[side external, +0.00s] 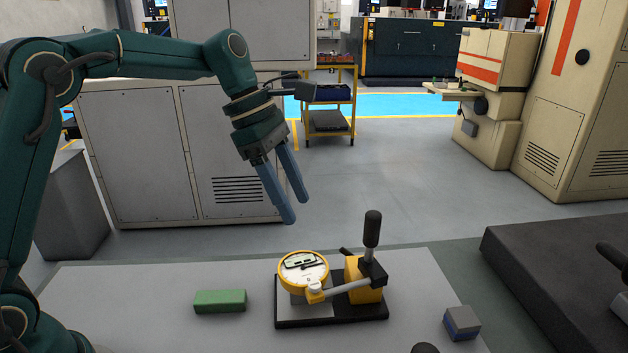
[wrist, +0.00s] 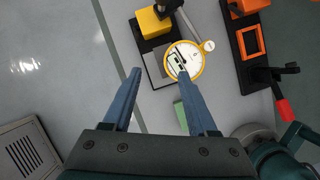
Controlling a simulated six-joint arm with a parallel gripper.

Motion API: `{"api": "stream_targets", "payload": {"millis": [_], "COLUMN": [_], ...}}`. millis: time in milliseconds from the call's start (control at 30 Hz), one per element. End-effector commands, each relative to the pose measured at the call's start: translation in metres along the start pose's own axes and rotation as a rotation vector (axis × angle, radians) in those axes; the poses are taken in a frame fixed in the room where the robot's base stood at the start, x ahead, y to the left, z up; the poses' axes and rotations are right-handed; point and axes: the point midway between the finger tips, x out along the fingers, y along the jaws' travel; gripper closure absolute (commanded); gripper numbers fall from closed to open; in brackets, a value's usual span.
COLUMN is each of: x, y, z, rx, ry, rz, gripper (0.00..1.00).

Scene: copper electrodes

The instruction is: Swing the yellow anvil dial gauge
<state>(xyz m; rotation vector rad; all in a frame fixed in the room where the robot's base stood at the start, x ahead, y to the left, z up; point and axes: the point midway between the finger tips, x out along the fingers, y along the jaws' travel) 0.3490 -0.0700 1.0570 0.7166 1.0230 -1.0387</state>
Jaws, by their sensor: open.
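The yellow dial gauge (side external: 303,268) has a round white face and sits at the left of a black base plate (side external: 345,311). A grey arm (side external: 345,286) links it to a yellow block (side external: 362,283) with an upright black handle (side external: 372,229). In the wrist view the gauge (wrist: 184,61) lies beyond the fingertips, with the yellow block (wrist: 152,22) above it. My gripper (side external: 297,212) is open and empty, in the air above and behind the gauge, touching nothing. In the wrist view its blue fingers (wrist: 157,73) stand apart, the right one near the gauge's lower edge.
A green block (side external: 220,301) lies left of the base plate. A small grey and blue block (side external: 462,323) lies to its right. A dark slab (side external: 560,270) stands at the right. An orange square frame with a red handle (wrist: 250,42) shows in the wrist view.

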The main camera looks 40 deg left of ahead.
Motion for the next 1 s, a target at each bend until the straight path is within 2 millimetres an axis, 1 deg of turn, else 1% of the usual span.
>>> {"api": "stream_targets", "payload": {"millis": [67,167,200,267,300,400,500,600,700,800,867,1000], "x": [0.002,0.006,0.007,0.009,0.011,0.016,0.019,0.020,0.021,0.021,0.022,0.034], "y": [-0.004,-0.015,-0.021,-0.030,-0.032,-0.028,-0.023,-0.019,-0.017,-0.014,-0.012,-0.008], "z": [0.015,0.044,0.058,0.078,0.087,0.095,0.103,0.110,0.115,0.117,0.116,0.113], "rx": [0.130,0.423,0.564,0.779,0.923,1.210,1.458,1.654,1.788,1.860,1.877,1.883], "ry": [0.016,0.054,0.072,0.104,0.137,0.233,0.328,0.411,0.476,0.515,0.526,0.529], "rz": [0.002,0.009,0.014,0.023,0.029,0.033,0.030,0.020,0.008,-0.002,-0.007,-0.011], "gripper": [0.42,0.42,0.42,0.42,0.42,0.42,0.42,0.42,0.42,0.42,0.42,0.42]}}
